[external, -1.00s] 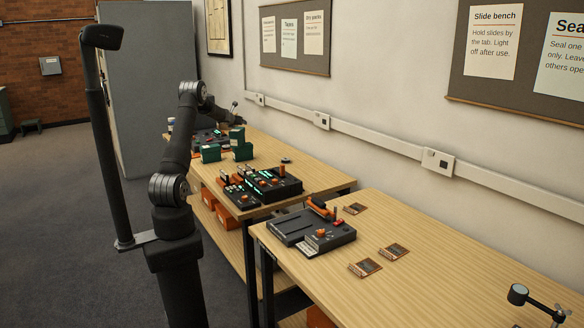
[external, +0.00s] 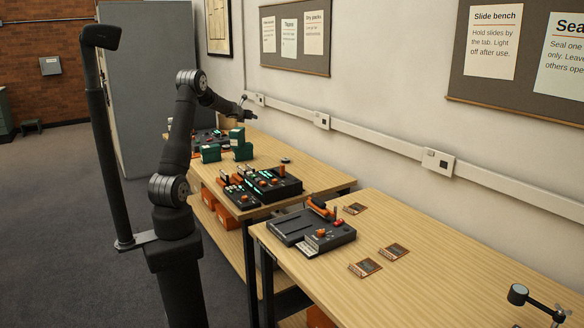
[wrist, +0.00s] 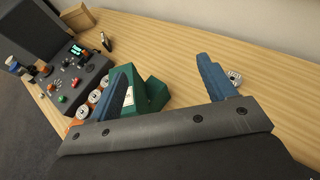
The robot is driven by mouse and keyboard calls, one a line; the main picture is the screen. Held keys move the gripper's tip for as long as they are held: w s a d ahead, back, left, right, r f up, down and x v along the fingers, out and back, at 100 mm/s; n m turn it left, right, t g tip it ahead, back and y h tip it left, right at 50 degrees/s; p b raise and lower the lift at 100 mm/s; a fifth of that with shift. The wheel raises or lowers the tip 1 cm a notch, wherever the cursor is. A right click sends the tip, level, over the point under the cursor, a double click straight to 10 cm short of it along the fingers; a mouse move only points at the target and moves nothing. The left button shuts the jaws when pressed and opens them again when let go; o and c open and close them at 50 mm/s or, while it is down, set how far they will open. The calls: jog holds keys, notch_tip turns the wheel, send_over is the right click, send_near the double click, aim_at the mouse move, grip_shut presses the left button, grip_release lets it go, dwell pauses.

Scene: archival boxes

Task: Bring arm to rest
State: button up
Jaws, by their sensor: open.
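My gripper (external: 246,108) is raised above the far bench in the external view, near the wall. In the wrist view my gripper (wrist: 168,85) shows two blue fingers spread wide apart, with nothing held between them. Green boxes (wrist: 154,92) lie on the bench below and beyond the fingers; the left finger hides part of them. The green boxes also show in the external view (external: 242,150), below my gripper and apart from it.
A dark control unit with orange knobs (external: 264,184) stands on the far bench (external: 318,177). The near bench (external: 460,262) holds a grey device (external: 311,231) and three slides. A dark open case (wrist: 40,30) lies at left in the wrist view. A wall runs behind the benches.

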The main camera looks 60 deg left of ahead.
jog(key=shift+s+d+f+m+t+h, duration=0.3)
jog(key=shift+s+f+m+h, duration=0.15)
jog(key=shift+s+f, duration=0.25)
jog(key=shift+s+d+f+m+t+h, duration=0.3)
jog(key=shift+s+f+m+h, duration=0.1)
jog(key=shift+s+f+h, duration=0.25)
jog(key=shift+s+d+f+m+t+h, duration=0.25)
jog(key=shift+s+f+m, duration=0.25)
jog(key=shift+s, duration=0.25)
jog(key=shift+c, duration=0.3)
